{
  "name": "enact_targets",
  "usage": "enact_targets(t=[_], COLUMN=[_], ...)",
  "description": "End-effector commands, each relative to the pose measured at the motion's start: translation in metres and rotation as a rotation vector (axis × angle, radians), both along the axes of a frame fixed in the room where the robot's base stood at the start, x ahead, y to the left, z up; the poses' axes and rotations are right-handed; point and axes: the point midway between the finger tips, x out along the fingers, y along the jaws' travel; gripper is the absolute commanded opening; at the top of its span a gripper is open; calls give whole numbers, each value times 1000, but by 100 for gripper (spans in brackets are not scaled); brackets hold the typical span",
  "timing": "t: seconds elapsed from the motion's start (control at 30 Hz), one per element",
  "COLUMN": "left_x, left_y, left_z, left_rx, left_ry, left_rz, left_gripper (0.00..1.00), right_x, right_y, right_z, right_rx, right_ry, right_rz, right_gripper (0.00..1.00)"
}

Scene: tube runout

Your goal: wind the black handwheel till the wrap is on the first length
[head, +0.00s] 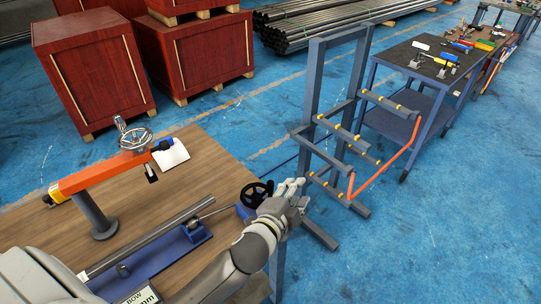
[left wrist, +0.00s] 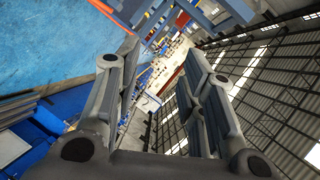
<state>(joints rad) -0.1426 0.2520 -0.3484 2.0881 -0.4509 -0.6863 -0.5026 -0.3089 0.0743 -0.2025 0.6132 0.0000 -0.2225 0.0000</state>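The black handwheel (head: 254,195) stands at the right end of the blue fixture on the wooden bench, in the head view. A grey steel tube (head: 160,236) lies along the blue fixture (head: 190,240), with a pale band at its lower left end (head: 84,275). My left gripper (head: 292,188) is just right of the handwheel, its fingers pointing up and to the right; I cannot tell whether it touches the wheel. In the left wrist view its two fingers (left wrist: 160,60) are apart with nothing between them. A display marked BOW and mm (head: 139,296) is partly cut off. My right gripper is not seen.
An orange arm (head: 105,177) with a silver handwheel (head: 135,138) stands on the bench (head: 210,158). A grey rack (head: 318,95) with an orange rail stands close beyond my gripper. A tool table (head: 390,85), red crates (head: 92,70) and stacked pipes (head: 300,30) stand farther back.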

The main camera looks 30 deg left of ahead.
Motion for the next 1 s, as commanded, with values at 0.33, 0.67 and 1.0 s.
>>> enact_targets(t=[0.33,0.67,1.0], left_x=[36,-2,37], left_y=[-149,-199,-17], left_z=[164,104,31], left_rx=[1038,2040,-1326], left_ry=[-982,-1828,1272], left_rz=[-561,-1113,1212], left_gripper=[37,37,37], right_x=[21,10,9], right_y=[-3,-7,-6], right_z=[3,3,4], right_rx=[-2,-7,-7], right_ry=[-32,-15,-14], right_rz=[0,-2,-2], right_gripper=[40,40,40])
